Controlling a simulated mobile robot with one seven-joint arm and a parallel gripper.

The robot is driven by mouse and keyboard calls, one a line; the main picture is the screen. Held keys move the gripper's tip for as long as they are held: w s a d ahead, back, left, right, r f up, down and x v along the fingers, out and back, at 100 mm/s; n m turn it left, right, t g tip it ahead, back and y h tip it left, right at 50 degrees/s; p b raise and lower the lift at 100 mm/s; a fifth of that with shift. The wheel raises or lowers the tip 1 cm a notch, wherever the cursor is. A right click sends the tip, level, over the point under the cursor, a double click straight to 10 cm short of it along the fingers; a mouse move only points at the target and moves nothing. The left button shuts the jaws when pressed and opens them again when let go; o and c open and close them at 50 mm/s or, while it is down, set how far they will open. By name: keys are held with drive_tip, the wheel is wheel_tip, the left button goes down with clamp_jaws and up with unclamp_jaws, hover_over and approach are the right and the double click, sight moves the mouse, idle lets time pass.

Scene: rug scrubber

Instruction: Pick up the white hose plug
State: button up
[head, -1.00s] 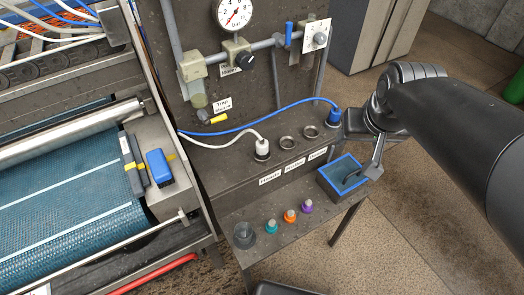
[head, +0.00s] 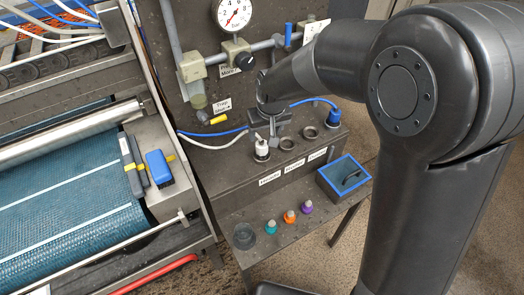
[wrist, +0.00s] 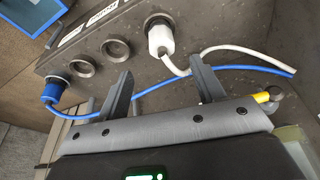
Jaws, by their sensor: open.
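The white hose plug (head: 261,149) stands upright in the leftmost socket on top of the dark metal box, with its white hose (head: 212,146) running off to the left. It also shows in the wrist view (wrist: 160,40), at upper middle, ahead of the fingers. My gripper (head: 268,132) is just above and behind the plug in the head view. In the wrist view my gripper (wrist: 165,88) has its two fingers wide apart with nothing between them but the blue hose passing beyond. The fingers do not touch the plug.
A blue plug (head: 333,115) sits at the right end of the box, past two empty sockets (head: 287,142). A blue hose (wrist: 230,69) runs close by the fingers. A blue-rimmed tray (head: 363,164) and teal, orange and purple fittings (head: 289,216) are on the lower shelf.

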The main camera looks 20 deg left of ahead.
sight(262, 140)
drive_tip(key=x, duration=0.5)
drive_tip(key=shift+w+a+x, duration=0.1)
drive_tip(key=shift+a+x, duration=0.05)
drive_tip(key=shift+x, duration=1.1)
drive_tip(key=shift+w+a+x, duration=0.15)
drive_tip(key=shift+x, duration=1.1)
drive_tip(key=shift+r, duration=0.1)
drive_tip(key=c, duration=1.2)
drive_tip(key=shift+o, duration=0.2)
drive_tip(key=shift+r, duration=0.1)
